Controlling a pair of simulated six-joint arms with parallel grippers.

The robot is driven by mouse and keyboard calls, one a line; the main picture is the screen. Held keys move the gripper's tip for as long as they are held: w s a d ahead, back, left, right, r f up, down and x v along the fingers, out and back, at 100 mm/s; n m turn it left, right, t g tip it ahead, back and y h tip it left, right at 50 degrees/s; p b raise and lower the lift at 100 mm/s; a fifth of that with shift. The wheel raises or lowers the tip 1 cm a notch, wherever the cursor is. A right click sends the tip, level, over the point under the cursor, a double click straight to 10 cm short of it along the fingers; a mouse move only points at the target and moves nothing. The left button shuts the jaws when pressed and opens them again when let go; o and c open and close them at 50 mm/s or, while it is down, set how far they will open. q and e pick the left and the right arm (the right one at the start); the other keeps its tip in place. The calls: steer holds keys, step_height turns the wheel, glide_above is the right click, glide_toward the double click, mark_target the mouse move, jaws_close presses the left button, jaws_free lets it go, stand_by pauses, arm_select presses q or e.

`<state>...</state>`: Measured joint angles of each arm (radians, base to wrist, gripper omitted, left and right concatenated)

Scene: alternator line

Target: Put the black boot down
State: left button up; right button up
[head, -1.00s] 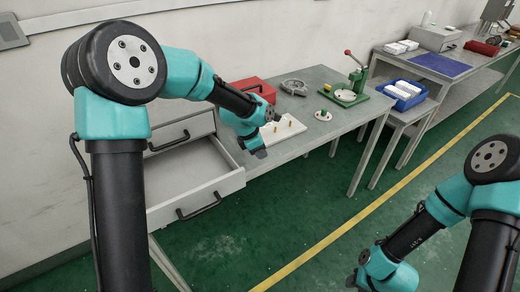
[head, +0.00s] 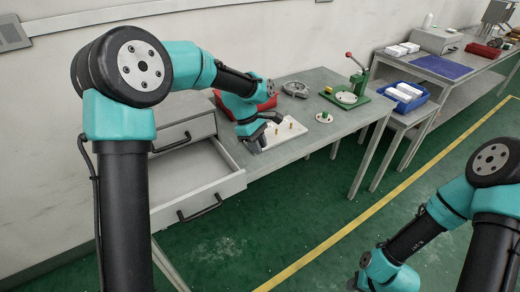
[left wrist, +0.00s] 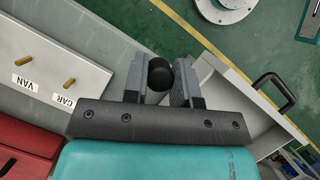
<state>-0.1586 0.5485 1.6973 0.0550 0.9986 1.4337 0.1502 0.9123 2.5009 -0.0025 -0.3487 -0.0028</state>
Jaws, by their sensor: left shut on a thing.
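The black boot (left wrist: 160,74) shows in the left wrist view as a dark round piece between the two grey fingers. My left gripper (left wrist: 161,82) is shut on it. In the head view my left gripper (head: 252,142) hangs at the near left end of a white board (head: 292,133), by the table edge; the boot is hard to make out there. The board carries upright brass pegs, and the left wrist view shows labels VAN and CAR beside two of them (left wrist: 69,83).
An open grey drawer (head: 238,181) with a black handle is left of the board, below the tabletop. A red box (head: 227,105) is behind my left gripper. A grey metal part (head: 295,88), a small round piece (head: 324,117) and a green press (head: 345,96) stand farther along the table.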

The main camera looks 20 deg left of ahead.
arm_select(q)
step_height(320, 180, up, 10)
steer(key=s+a+m+g+y, duration=0.2)
steer(key=m+g+y, duration=0.1)
steer(key=m, duration=1.1)
steer(key=shift+s+a+f+m+y, duration=0.2)
steer(key=shift+s+a+m+y, duration=0.15)
steer(key=shift+y, duration=0.35)
steer(key=shift+a, duration=0.15)
